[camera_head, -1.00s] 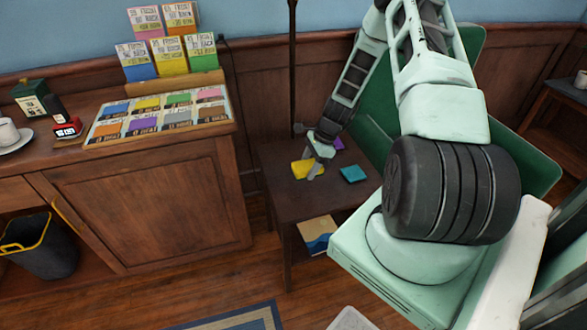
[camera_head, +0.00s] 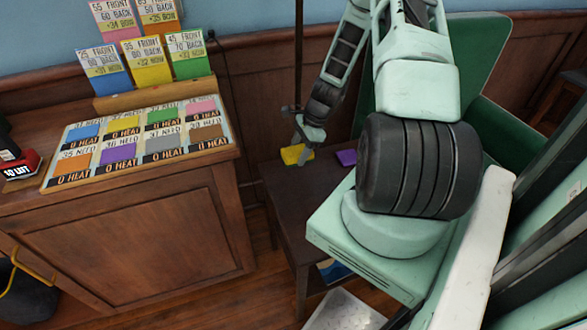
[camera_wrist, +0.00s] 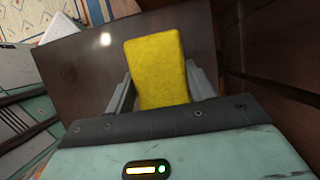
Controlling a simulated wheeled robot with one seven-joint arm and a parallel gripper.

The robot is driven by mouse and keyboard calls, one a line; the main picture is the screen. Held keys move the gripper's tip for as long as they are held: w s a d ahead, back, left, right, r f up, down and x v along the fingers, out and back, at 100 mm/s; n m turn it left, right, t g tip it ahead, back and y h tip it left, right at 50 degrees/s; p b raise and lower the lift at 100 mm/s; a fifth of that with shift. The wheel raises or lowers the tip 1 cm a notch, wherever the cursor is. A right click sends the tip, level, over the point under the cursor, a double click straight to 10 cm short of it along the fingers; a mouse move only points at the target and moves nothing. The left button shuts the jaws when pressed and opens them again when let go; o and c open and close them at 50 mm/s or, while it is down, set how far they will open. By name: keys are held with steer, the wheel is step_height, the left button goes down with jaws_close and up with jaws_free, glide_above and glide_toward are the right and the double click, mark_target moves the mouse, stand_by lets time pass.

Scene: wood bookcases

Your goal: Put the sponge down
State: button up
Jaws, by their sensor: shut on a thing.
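A yellow sponge (camera_head: 297,154) is between the fingers of my gripper (camera_head: 307,147), at the back left of the small dark wooden table (camera_head: 290,185). In the wrist view the sponge (camera_wrist: 158,70) stands out past both fingers of my gripper (camera_wrist: 159,85), which touch or nearly touch its sides. The tabletop (camera_wrist: 95,65) lies behind it. I cannot tell whether the sponge rests on the table or is held just above it.
A wooden cabinet (camera_head: 140,225) with a tray of coloured cards (camera_head: 145,142) stands at left. A thin dark pole (camera_head: 298,60) rises behind the table.

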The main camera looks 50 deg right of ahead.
mark_target(295, 177)
step_height(295, 177, down, 8)
steer(key=shift+r, duration=0.1)
stand_by(0.4)
steer(key=shift+f+b, duration=0.25)
steer(key=shift+b, duration=0.05)
steer(key=o, duration=1)
steer(key=shift+o, duration=0.2)
steer(key=shift+r, duration=0.1)
steer(key=v, duration=1.2)
steer(key=shift+r+p, duration=0.2)
steer(key=shift+p, duration=0.1)
steer(key=shift+a, duration=0.15)
